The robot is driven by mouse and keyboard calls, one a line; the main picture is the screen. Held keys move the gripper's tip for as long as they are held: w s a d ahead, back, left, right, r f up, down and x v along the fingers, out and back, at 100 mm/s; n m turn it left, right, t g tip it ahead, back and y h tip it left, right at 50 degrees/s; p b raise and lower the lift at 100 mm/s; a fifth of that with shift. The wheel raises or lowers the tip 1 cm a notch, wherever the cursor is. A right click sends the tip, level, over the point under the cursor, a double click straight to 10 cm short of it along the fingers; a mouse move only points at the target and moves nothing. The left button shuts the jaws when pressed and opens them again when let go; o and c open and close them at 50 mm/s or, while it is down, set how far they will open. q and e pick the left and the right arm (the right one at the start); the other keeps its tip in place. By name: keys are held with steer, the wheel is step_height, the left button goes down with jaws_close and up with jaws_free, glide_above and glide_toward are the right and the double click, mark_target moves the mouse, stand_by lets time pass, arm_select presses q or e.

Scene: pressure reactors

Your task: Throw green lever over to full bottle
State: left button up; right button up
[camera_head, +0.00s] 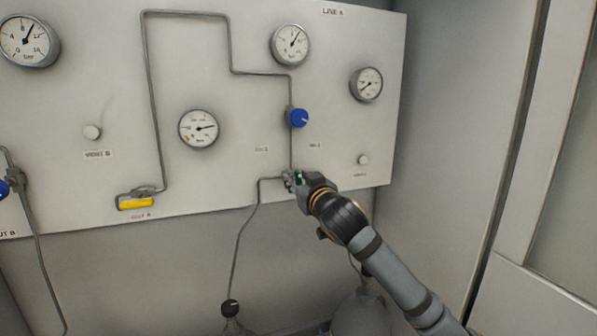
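The green lever (287,182) is at the lower right of the white panel, below the blue knob, where the thin pipes meet. Only a little green shows, as my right gripper (291,181) covers most of it. The gripper's fingertips are at the lever; I cannot tell whether they are closed on it. Two bottles stand below the panel: one with a black valve (231,309) at bottom centre, and a grey one (362,312) at bottom right, partly behind my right arm. Which is full cannot be told. My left gripper is not in view.
The panel (330,60) carries several round gauges, a blue knob (298,118), a yellow lever (136,203) at the lower left and another blue knob (3,188) at the left edge. Thin pipes run across it and down to the bottles. A wall and door frame stand at right.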

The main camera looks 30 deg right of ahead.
steer(key=shift+w, duration=0.15)
steer(key=shift+c, duration=0.4)
jaws_close()
steer(key=n+p, duration=0.2)
steer(key=n, duration=0.1)
steer(key=shift+a+r+n+p, duration=0.1)
steer(key=shift+n+p, duration=0.2)
steer(key=shift+n, duration=0.1)
steer(key=shift+a+f+n+p, duration=0.1)
steer(key=shift+n+p, duration=0.4)
steer(key=shift+n, duration=0.4)
steer(key=shift+a+f+n+p, duration=0.1)
steer(key=shift+n+p, duration=0.4)
steer(key=shift+n, duration=0.4)
